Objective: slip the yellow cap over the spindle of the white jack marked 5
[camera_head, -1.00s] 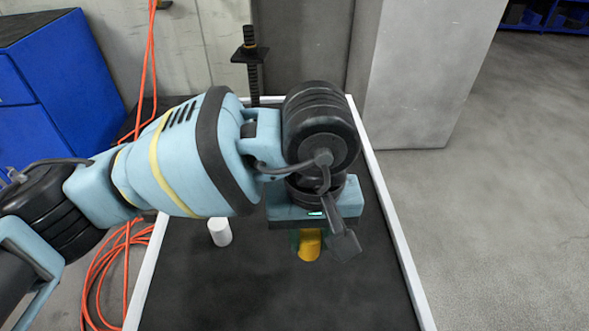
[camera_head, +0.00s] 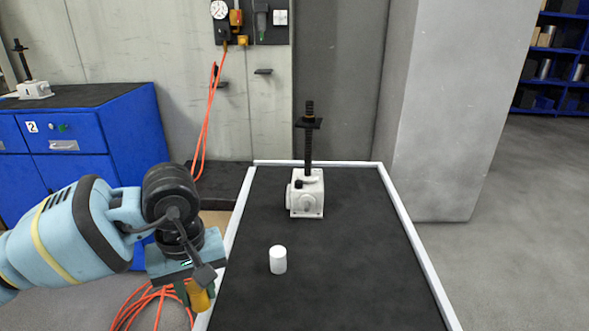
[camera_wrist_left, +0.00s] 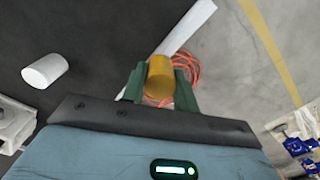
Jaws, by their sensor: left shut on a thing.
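The yellow cap (camera_head: 202,299) is held in my left gripper (camera_head: 197,292), over the table's left edge. In the left wrist view the cap (camera_wrist_left: 160,77) sits between the two green fingers (camera_wrist_left: 159,84), which are shut on it. A white jack (camera_head: 307,199) with an upright dark threaded spindle (camera_head: 309,148) stands at the back of the dark table, right of and beyond the gripper. A dark flat plate sits near the spindle's top. I cannot read a number on this jack. Part of it shows at the left wrist view's left edge (camera_wrist_left: 14,122). My right gripper is out of view.
A white cylinder (camera_head: 278,260) stands on the table between gripper and jack. A white rim (camera_head: 420,262) edges the dark table (camera_head: 345,285). Another white jack (camera_head: 34,90) stands on a blue cabinet (camera_head: 105,135) labelled 2. Orange cable (camera_head: 150,303) lies on the floor at left.

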